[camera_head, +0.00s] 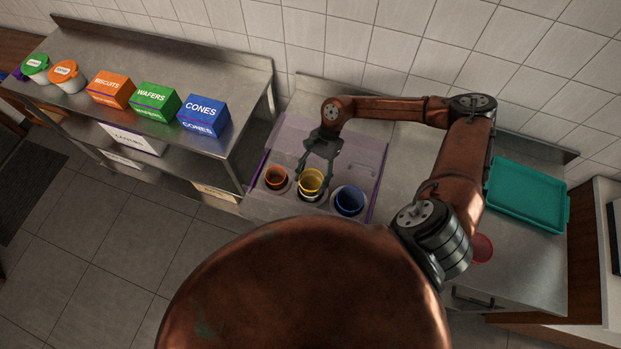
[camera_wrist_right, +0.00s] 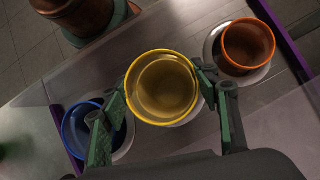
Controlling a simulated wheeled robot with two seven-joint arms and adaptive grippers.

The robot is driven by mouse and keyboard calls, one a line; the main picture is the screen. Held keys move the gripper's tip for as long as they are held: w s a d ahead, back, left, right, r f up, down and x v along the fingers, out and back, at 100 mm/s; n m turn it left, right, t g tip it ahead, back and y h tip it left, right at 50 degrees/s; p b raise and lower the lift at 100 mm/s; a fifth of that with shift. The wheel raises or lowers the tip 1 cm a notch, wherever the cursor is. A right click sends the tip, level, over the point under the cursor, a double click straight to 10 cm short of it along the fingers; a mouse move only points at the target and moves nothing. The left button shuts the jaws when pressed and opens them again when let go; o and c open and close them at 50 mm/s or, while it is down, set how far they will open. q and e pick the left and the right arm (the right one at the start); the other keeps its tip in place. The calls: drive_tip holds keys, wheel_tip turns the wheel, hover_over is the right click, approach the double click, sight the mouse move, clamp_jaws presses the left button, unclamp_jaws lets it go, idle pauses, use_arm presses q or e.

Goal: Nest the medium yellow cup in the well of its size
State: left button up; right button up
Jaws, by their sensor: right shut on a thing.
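The yellow cup (camera_head: 311,182) is upright, between the orange cup and the blue cup, at the middle well of the holder on the counter. It also shows in the right wrist view (camera_wrist_right: 162,88). My right gripper (camera_head: 312,172) is shut on it, with a finger on either side (camera_wrist_right: 162,90). A pale ring (camera_head: 311,197) of the middle well shows under the cup's near side. I cannot tell how deep the cup sits. The orange cup (camera_head: 275,177) and the blue cup (camera_head: 349,201) sit in the pale rings on either side. My left gripper is not in view.
A clear panel with purple edges (camera_head: 376,195) surrounds the cups. A teal tray (camera_head: 527,195) and a red round thing (camera_head: 482,248) are on the right. Boxes of biscuits (camera_head: 110,90), wafers (camera_head: 154,102) and cones (camera_head: 203,115) stand on the left shelf with two lidded tubs (camera_head: 66,76).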

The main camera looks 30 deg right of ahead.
drive_tip(key=shift+f, duration=0.45)
drive_tip(key=o, duration=1)
drive_tip(key=shift+r, duration=0.1)
drive_tip(key=shift+r+p, duration=1.45)
drive_tip(key=shift+r, duration=3)
